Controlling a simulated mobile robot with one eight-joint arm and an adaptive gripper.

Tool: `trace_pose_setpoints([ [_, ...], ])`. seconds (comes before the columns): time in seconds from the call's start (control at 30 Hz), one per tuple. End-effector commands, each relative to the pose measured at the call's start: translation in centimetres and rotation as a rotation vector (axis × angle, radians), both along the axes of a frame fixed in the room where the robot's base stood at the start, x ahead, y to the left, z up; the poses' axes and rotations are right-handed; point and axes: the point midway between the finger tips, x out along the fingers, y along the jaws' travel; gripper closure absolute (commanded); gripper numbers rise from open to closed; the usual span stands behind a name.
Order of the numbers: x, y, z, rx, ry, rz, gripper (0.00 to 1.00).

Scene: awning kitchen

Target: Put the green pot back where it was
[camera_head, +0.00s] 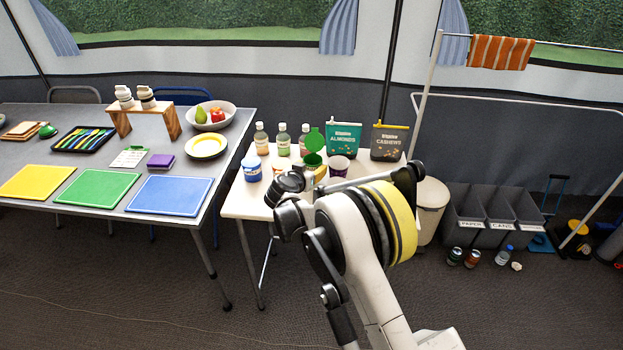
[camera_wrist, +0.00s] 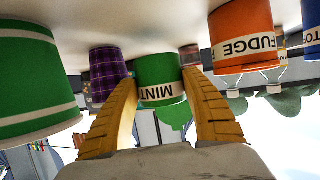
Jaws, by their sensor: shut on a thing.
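The green pot labelled MINT (camera_wrist: 158,80) is between the two yellow fingers of my gripper (camera_wrist: 161,86) in the wrist view, which is upside down. My gripper is shut on this pot. The pot's base is close to or on the pale table top; I cannot tell whether it touches. In the head view my arm hides most of the grip. A green round piece (camera_head: 314,140) stands up above the table there, possibly an open lid, and a green piece also shows beyond the pot in the wrist view (camera_wrist: 174,114).
In the wrist view, a purple checked pot (camera_wrist: 108,75), a striped green pot (camera_wrist: 35,75), an orange FUDGE pot (camera_wrist: 240,38) and a blue pot (camera_wrist: 311,30) stand around. Bottles (camera_head: 282,138) and the ALMONDS (camera_head: 344,137) and CASHEWS (camera_head: 388,143) containers line the small table's back.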

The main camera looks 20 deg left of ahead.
Motion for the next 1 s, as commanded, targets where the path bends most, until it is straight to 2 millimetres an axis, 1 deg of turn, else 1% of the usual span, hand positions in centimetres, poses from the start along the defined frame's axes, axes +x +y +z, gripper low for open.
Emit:
trace_pose_setpoints([
  [0.03,0.0,0.0,-1.4,0.000,0.000,0.000,0.79],
  [0.13,0.0,0.0,-2.9,0.000,0.000,0.000,0.79],
  [0.53,0.0,0.0,-3.3,0.000,0.000,0.000,0.79],
  [0.57,0.0,0.0,-3.3,0.000,0.000,0.000,0.39],
  [0.6,0.0,0.0,-3.3,0.000,0.000,0.000,0.36],
  [0.83,0.0,0.0,-3.3,0.000,0.000,0.000,0.36],
  [0.93,0.0,0.0,-2.9,0.000,0.000,0.000,0.36],
  [1.0,-0.7,0.0,-2.5,-0.001,0.000,0.001,0.36],
])
